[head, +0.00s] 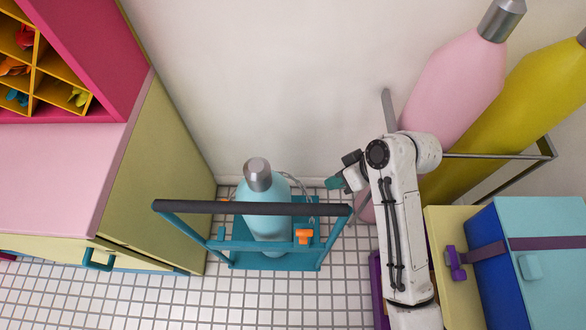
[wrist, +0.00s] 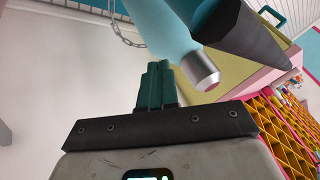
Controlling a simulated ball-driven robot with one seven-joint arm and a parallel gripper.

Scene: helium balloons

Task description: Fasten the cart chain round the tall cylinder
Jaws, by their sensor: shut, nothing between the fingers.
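The light blue cylinder (head: 268,212) with a silver cap stands on the teal cart (head: 240,258), behind the cart's dark handle bar (head: 250,208). It also shows in the wrist view (wrist: 160,28). The grey chain (head: 311,207) hangs at the cylinder's right side in the head view; in the wrist view it sags in a loop (wrist: 126,40). Its ends are not clear. An orange fitting (head: 303,236) sits at the cart's right. My gripper (head: 333,183) is shut and empty, right of the cylinder and chain, apart from both. Its teal fingers show in the wrist view (wrist: 157,70).
Pink (head: 455,85) and yellow (head: 510,110) cylinders stand at the right behind a metal rail (head: 495,156). A blue box (head: 535,255) is front right. A cabinet (head: 165,180) with pink shelves stands left. Tiled floor is free in front of the cart.

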